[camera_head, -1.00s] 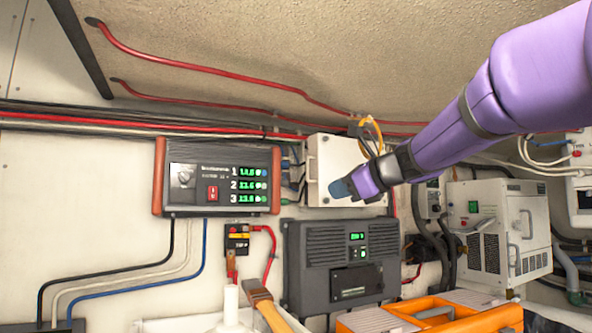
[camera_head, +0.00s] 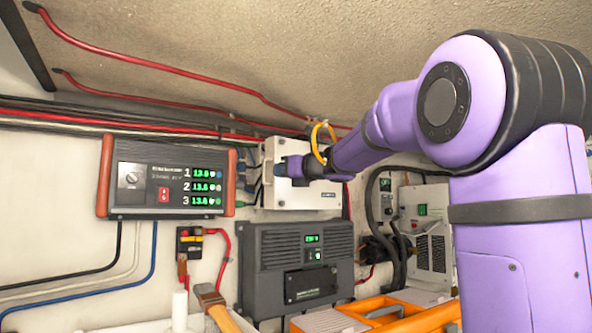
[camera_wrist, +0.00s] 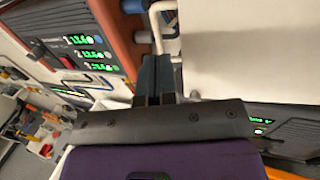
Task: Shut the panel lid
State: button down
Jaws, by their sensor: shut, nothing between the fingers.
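The panel is a white box on the wall, and its white lid (camera_head: 306,198) faces me in the head view. How far the lid stands open is hard to tell. My gripper (camera_head: 283,168) is shut and empty, in front of the upper left part of the lid. In the wrist view the lid (camera_wrist: 245,50) fills the upper right. A pale handle (camera_wrist: 157,25) shows by its left edge, just beyond my closed fingertips (camera_wrist: 154,62). I cannot tell whether the fingers touch handle or lid. My wrist hides part of the lid.
A red-ended display unit (camera_head: 166,178) is close on the left, with cables between it and the box. A dark grey charger (camera_head: 296,262) is below. A yellow-orange loop (camera_head: 318,140) hangs by my wrist. An orange toolbox (camera_head: 385,312) and a hammer (camera_head: 214,303) lie lower down.

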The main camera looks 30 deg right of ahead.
aim_at(271, 171)
jog(key=shift+x, duration=2)
jog(key=x, duration=0.3)
jog(key=shift+w+r, duration=0.2)
jog(key=shift+a, duration=0.1)
